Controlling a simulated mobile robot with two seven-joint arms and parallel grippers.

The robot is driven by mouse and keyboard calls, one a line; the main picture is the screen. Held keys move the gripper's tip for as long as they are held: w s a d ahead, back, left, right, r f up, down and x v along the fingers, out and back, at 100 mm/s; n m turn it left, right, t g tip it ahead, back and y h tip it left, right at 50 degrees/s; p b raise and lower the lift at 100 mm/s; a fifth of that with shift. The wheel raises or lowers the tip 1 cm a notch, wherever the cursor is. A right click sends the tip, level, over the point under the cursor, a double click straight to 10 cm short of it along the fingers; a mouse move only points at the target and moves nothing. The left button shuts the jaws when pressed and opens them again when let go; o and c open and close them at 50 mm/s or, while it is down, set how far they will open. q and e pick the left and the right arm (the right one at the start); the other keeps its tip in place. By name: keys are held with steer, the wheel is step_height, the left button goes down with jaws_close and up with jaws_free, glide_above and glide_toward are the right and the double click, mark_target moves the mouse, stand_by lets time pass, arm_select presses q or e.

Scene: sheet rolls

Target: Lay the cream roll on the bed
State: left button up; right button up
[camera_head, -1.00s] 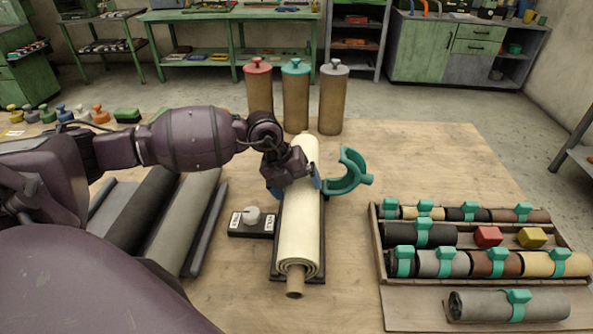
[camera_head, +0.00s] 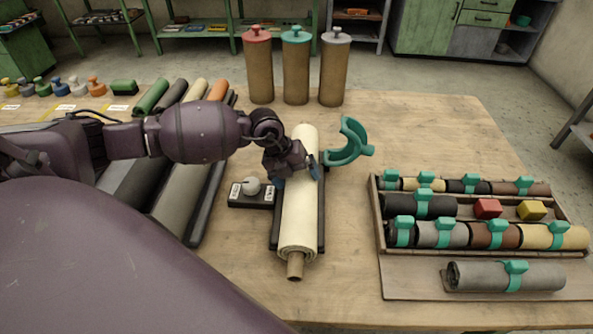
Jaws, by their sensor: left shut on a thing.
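The cream roll (camera_head: 299,215) has a brown core that sticks out at its near end. It lies lengthwise along the dark bed (camera_head: 321,232), whose edges show on both sides. I cannot tell whether the roll rests fully on it. My left gripper (camera_head: 296,175) is shut on the cream roll from above, towards its far half, with blue fingertips on either side. The gripper hides part of the roll. My right gripper is not in view.
A teal open ring (camera_head: 350,143) stands right of the bed. A knob box (camera_head: 252,192) sits left of it. A tray of strapped rolls (camera_head: 378,225) is at right. Three canisters (camera_head: 296,72) stand behind. Other rolls (camera_head: 182,185) lie left. Table is clear between bed and tray.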

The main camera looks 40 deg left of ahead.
arm_select(q)
steer(key=shift+w+r, duration=0.15)
steer(key=shift+r, duration=0.15)
steer(key=o, duration=1.5)
steer(key=shift+f, duration=0.2)
steer(key=v, duration=1.2)
steer(key=shift+p, duration=0.35)
steer(key=shift+s, duration=0.25)
